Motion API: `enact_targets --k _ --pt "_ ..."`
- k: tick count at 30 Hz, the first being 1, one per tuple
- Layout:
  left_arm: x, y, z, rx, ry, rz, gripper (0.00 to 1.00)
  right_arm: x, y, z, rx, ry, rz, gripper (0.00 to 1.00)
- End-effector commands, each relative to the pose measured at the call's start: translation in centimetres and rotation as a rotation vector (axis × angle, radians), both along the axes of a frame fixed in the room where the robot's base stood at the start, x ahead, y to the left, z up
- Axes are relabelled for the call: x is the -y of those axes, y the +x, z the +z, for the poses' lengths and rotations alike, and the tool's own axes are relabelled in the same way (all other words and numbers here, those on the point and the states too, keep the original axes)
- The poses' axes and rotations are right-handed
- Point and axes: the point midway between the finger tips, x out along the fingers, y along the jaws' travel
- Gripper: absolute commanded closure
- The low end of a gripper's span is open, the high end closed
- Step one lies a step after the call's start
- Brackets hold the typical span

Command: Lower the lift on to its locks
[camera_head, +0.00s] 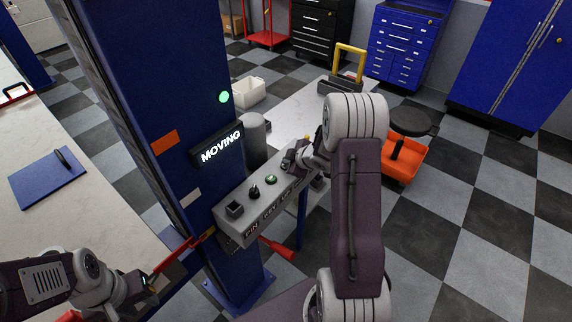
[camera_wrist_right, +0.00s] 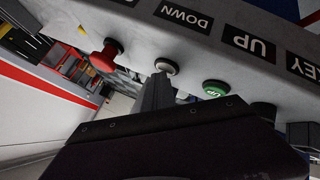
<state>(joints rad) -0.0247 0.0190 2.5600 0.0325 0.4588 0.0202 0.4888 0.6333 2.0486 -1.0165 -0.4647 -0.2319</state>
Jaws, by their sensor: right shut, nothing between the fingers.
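The blue lift column (camera_head: 190,110) carries a display (camera_head: 216,146) reading "MOVING" and a lit green lamp (camera_head: 224,97). A grey control box (camera_head: 240,212) is fixed to it. My right gripper (camera_head: 291,161) is shut and empty at the box's right part. In the right wrist view its fingertips (camera_wrist_right: 158,82) are at the white DOWN button (camera_wrist_right: 167,66), apparently touching it. The green UP button (camera_wrist_right: 215,88) and a red mushroom button (camera_wrist_right: 106,55) flank it. My left gripper (camera_head: 142,281) is by the near end of a red bar (camera_head: 174,258); its jaws are unclear.
A pale bench (camera_head: 90,225) with a blue clipboard (camera_head: 48,178) is at left. A grey cylinder (camera_head: 255,138) stands behind the box. The checkered floor at right is clear.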

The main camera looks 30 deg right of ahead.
Motion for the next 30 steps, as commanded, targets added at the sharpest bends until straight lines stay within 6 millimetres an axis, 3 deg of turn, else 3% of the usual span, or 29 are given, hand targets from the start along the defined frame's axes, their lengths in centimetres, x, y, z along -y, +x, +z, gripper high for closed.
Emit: enact_targets --k 30 --pt "0.0 0.0 2.7 0.0 0.0 0.0 0.64 0.0 0.0 2.6 0.0 0.0 0.0 1.0"
